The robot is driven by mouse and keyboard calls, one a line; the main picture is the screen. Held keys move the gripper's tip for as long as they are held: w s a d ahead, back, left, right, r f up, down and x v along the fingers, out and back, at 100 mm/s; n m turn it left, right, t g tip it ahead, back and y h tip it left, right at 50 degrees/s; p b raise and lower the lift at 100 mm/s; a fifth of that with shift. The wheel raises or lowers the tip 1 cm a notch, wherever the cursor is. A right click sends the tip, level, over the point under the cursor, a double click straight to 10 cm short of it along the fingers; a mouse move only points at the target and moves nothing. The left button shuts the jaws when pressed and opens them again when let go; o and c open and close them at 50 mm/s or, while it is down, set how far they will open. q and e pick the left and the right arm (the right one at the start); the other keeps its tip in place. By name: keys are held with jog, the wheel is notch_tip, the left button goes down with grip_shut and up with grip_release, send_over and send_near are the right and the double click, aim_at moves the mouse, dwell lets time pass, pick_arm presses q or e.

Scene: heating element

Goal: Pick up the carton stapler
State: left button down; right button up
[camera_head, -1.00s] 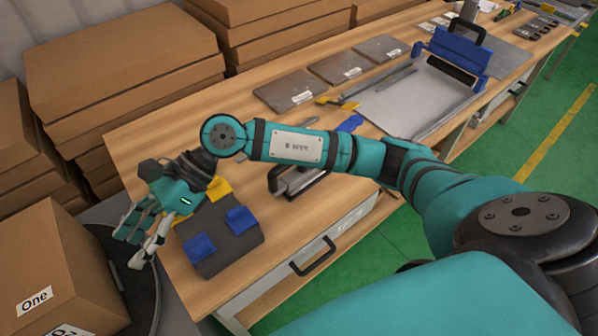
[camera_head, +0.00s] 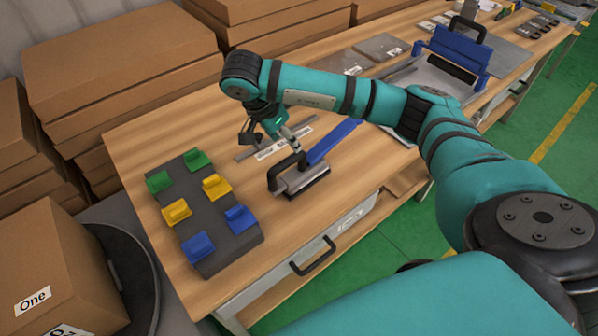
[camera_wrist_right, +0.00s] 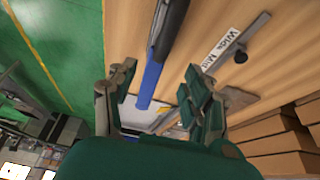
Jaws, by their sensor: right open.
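The carton stapler appears to be the tool with a blue bar, a silver body and a black handle (camera_head: 317,150), lying on the wooden workbench (camera_head: 130,150). Its blue part (camera_wrist_right: 150,82) and dark silver-edged part also show in the right wrist view. My right gripper (camera_head: 277,138) is over the bench, just above and behind the tool, with its fingers partly hidden by my arm. In the wrist view the right gripper (camera_wrist_right: 160,80) is open, and the blue bar shows between its fingers. It holds nothing. My left gripper is not in view.
A dark block with blue, yellow and green clips (camera_head: 225,236) sits at the bench's near left end. A labelled metal strip (camera_head: 268,151) lies behind the tool. Cardboard boxes (camera_head: 120,70) stand behind the bench. A blue-and-black device (camera_head: 450,60) stands farther right.

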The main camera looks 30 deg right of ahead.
aim_at(299, 155)
jog(key=p+x, duration=0.1)
jog(key=x, duration=0.4)
jog(key=shift+d+f+p, duration=0.1)
jog(key=shift+f+p, duration=0.15)
jog(key=shift+p, duration=0.1)
jog(key=shift+d+f+p, duration=0.15)
jog(key=shift+f+p, duration=0.15)
jog(key=shift+p, duration=0.05)
jog(key=p+x, duration=0.1)
jog(key=x, duration=0.2)
jog(key=shift+w+d+f+p, duration=0.1)
jog(key=shift+d+f+p, duration=0.05)
jog(key=shift+f+p, duration=0.15)
jog(key=shift+w+d+f, duration=0.1)
jog(key=shift+d+f, duration=0.1)
jog(key=shift+f, duration=0.15)
jog(key=shift+c, duration=0.2)
grip_shut()
jog(key=shift+w+r, duration=0.1)
